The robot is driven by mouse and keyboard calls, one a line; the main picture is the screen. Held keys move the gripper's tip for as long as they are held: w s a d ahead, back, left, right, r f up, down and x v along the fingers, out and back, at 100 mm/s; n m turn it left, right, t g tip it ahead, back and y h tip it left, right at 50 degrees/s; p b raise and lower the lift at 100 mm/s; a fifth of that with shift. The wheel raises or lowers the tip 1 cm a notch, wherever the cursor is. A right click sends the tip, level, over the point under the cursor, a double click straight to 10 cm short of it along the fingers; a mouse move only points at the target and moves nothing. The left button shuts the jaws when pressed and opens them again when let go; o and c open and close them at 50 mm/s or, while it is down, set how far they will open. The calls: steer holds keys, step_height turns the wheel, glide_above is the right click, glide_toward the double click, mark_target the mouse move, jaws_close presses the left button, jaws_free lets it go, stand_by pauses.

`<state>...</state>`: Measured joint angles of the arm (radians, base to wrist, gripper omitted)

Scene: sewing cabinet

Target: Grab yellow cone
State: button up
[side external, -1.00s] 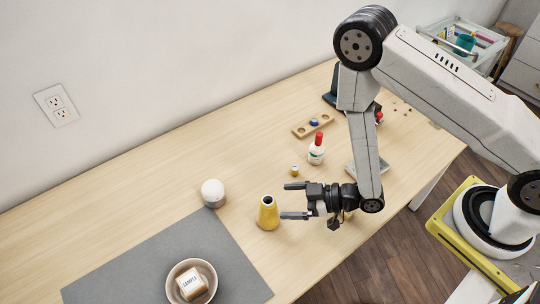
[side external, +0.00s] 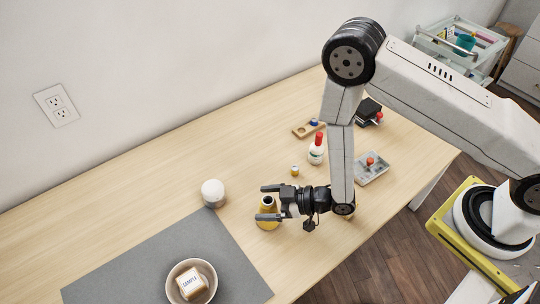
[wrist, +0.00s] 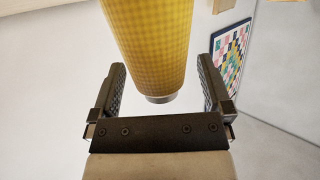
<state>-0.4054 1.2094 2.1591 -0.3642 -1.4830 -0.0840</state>
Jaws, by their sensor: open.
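The yellow cone (side external: 267,207) stands upright on the wooden table, beside the grey mat, with a dark opening at its top. In the side view my gripper (side external: 263,203) is level with it, its fingers open and reaching to either side of the cone; the near finger covers part of it. In the wrist view the yellow cone (wrist: 152,45) fills the upper middle, and its end lies between the two spread fingers of my gripper (wrist: 160,85). Gaps show on both sides, so neither finger appears to touch it.
A white round object (side external: 213,193) stands left of the cone. The grey mat (side external: 135,262) carries a bowl (side external: 208,271) with a sample block. A small yellow item (side external: 295,170), a red-capped bottle (side external: 317,151) and a grey tray (side external: 372,170) lie behind my gripper.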

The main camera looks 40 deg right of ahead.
steer(key=shift+x, duration=0.85)
jaws_close()
steer(key=shift+r, duration=0.1)
steer(key=shift+r, duration=4.9)
